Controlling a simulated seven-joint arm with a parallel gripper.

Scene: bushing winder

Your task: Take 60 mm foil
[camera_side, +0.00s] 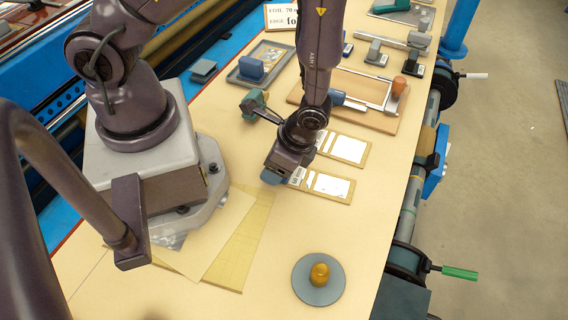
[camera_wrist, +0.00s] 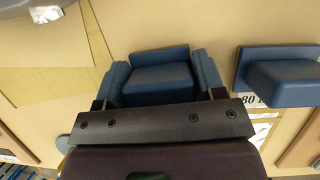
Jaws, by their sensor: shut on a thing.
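My gripper (camera_wrist: 161,82) is shut on a blue-grey block-shaped handle (camera_wrist: 157,80), with one blue finger on each side of it. In the side view my gripper (camera_side: 273,179) is low over the table, at the left end of a near flat board (camera_side: 330,188) with white panels. The small label beside it is too small to read surely. A second blue handle (camera_wrist: 283,76) stands to the right in the wrist view, with a label that seems to read 80. A farther similar board (camera_side: 345,149) lies behind the near one. My wrist hides what is under the held handle.
A round grey disc with a yellow knob (camera_side: 319,273) stands at the front. A yellowish sheet (camera_side: 243,245) lies beside my base. A wooden board with a metal frame (camera_side: 355,100) lies behind. A partly hidden sign (camera_side: 281,16) reads 70.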

